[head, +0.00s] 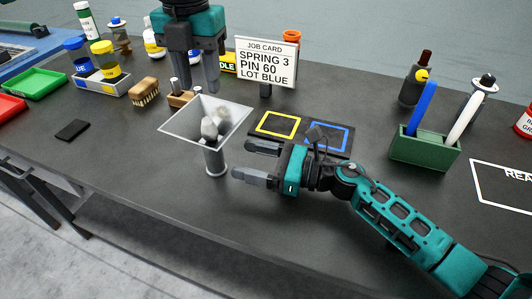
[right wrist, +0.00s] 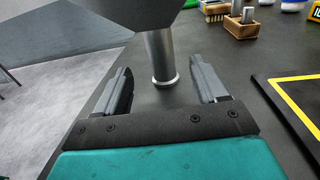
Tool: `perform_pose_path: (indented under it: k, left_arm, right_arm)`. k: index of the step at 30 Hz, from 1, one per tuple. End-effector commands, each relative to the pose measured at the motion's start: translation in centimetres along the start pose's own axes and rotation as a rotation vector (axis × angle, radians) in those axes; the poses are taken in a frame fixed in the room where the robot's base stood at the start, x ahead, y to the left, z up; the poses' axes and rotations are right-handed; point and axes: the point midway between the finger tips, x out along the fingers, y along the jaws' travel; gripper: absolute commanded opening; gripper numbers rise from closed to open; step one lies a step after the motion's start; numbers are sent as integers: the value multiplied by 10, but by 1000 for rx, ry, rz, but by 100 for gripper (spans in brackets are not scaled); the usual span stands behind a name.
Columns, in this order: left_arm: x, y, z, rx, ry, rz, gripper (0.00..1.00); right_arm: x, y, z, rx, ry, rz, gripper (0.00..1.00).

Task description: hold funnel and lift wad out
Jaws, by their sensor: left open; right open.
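The funnel (head: 180,123) has a wide, pale square mouth and stands upright on a metal stem (head: 215,162) on the dark bench. A greyish-white fluffy wad (head: 210,129) sits inside the mouth. My right gripper (head: 243,160) is open, low over the bench, right of the stem and pointing at it. In the right wrist view the stem (right wrist: 160,58) shows between the two spread fingers, with space on both sides; the funnel's mouth is cut off at the top. My left gripper (head: 205,85) is open and empty, pointing down above and behind the funnel.
A job card sign (head: 267,62) stands behind to the right. A small wooden block (head: 181,99) and a brush (head: 145,92) lie behind the funnel. Yellow (head: 278,124) and blue (head: 326,137) framed pads lie to the right, near a green holder (head: 424,149).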

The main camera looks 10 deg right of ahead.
Motion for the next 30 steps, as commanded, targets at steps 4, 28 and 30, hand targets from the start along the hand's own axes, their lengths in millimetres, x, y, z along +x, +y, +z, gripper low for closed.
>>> perform_pose_path:
  k: [4, 28, 30]
  left_arm:
    - [0, 0, 0, 1, 0, -2, 43]
    - [0, 0, 0, 1, 0, -3, 43]
    - [0, 0, 0, 1, 0, -3, 43]
  right_arm:
    - [31, 0, 1, 0, -3, 1, 71]
    - [72, 0, 0, 0, 1, -1, 61]
    - [72, 0, 0, 0, 1, -1, 54]
